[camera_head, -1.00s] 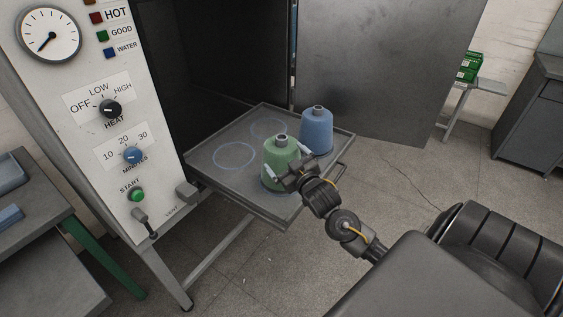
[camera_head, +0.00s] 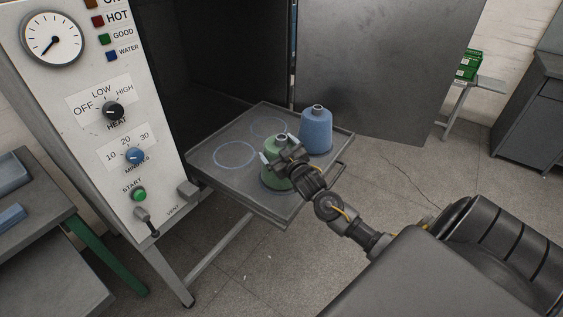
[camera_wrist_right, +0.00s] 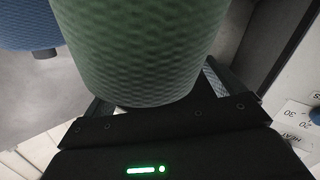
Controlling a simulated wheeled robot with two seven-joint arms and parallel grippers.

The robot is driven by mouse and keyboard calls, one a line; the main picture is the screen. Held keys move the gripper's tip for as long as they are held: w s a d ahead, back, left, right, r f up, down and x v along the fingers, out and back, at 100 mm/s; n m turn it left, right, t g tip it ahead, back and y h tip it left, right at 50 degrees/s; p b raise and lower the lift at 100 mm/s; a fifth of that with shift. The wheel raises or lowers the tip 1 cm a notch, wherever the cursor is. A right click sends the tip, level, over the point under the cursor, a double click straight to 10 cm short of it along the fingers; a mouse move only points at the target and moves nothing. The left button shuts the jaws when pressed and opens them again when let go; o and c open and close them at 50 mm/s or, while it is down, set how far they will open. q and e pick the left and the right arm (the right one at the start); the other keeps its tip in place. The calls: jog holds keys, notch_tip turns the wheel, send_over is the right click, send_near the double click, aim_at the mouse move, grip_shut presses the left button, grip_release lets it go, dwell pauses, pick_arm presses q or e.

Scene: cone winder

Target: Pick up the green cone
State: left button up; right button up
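The green cone (camera_head: 272,177) stands upright on the pulled-out tray (camera_head: 225,188), near its front edge. My right gripper (camera_head: 277,149) is at the cone's upper part, with one fingertip on each side of it, and hides part of its front. In the right wrist view the green cone (camera_wrist_right: 140,45) fills the space between the spread fingers (camera_wrist_right: 157,95). The gripper looks open around the cone; whether the fingers touch it is hard to tell. My left gripper is not in view.
A blue cone (camera_head: 316,131) stands right behind the green one on the tray. Two blue circles on the tray (camera_head: 234,154) are empty. The control panel (camera_head: 100,110) stands to the left, and an open dark door (camera_head: 375,70) is behind.

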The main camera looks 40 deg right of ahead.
jog(key=c, duration=1.7)
jog(key=shift+w+r, duration=0.1)
jog(key=shift+c, duration=0.2)
jog(key=shift+r, duration=0.1)
